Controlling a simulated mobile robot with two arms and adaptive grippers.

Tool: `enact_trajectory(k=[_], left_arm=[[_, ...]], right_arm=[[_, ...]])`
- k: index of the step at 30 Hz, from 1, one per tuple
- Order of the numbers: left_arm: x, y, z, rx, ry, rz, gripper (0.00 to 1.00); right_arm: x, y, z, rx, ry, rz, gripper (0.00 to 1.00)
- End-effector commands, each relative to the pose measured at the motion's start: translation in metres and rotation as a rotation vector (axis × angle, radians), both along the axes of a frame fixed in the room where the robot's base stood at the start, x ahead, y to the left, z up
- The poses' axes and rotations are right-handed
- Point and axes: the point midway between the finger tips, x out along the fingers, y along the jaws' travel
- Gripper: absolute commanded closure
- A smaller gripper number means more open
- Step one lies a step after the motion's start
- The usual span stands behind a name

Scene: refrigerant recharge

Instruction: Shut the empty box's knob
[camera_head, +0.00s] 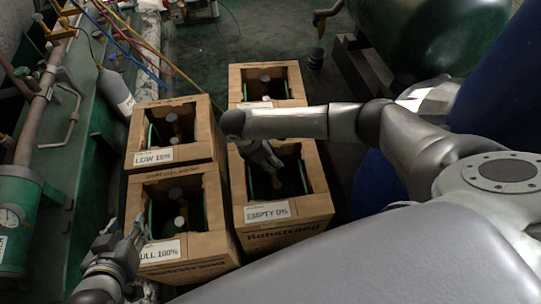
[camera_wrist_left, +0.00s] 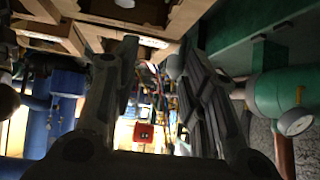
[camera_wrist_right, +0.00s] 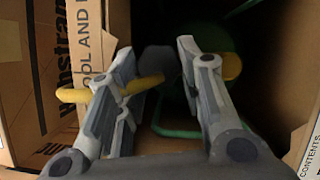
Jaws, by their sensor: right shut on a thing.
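The empty box (camera_head: 284,235), labelled "EMPTY 0%", is an open-topped cardboard box at the front right of the group. My right gripper (camera_head: 272,166) reaches down into it from above. In the right wrist view its fingers (camera_wrist_right: 160,65) are shut on the knob; a dark round part (camera_wrist_right: 157,60) shows between the tips and yellow parts (camera_wrist_right: 72,95) stick out on both sides. My left gripper (camera_head: 128,236) is open and empty beside the "FULL 100%" box (camera_head: 190,246).
Green machinery with pipes and a gauge (camera_head: 10,218) lies along the left. A large green tank (camera_head: 430,35) is at the back right.

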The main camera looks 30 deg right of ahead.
Motion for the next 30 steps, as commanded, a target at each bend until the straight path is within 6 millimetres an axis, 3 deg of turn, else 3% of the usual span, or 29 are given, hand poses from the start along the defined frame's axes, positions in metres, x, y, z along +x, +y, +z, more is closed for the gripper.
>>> enact_trajectory(k=[9, 20, 21, 23, 30], left_arm=[[-0.043, 0.015, -0.026, 0.052, 0.238, 0.018, 0.60], [-0.047, 0.016, -0.029, 0.057, 0.261, 0.019, 0.60], [-0.047, 0.016, -0.029, 0.057, 0.261, 0.019, 0.60], [-0.047, 0.016, -0.029, 0.056, 0.260, 0.019, 0.60], [-0.047, 0.016, -0.029, 0.056, 0.259, 0.019, 0.60]], right_arm=[[0.000, 0.001, 0.001, 0.003, -0.001, -0.029, 0.89], [0.000, 0.001, 0.000, 0.003, -0.002, -0.032, 0.89], [0.000, 0.001, 0.000, 0.003, -0.002, -0.032, 0.64], [0.000, 0.001, 0.000, 0.003, -0.001, -0.032, 0.56], [0.000, 0.001, 0.000, 0.001, 0.000, -0.031, 0.56]])
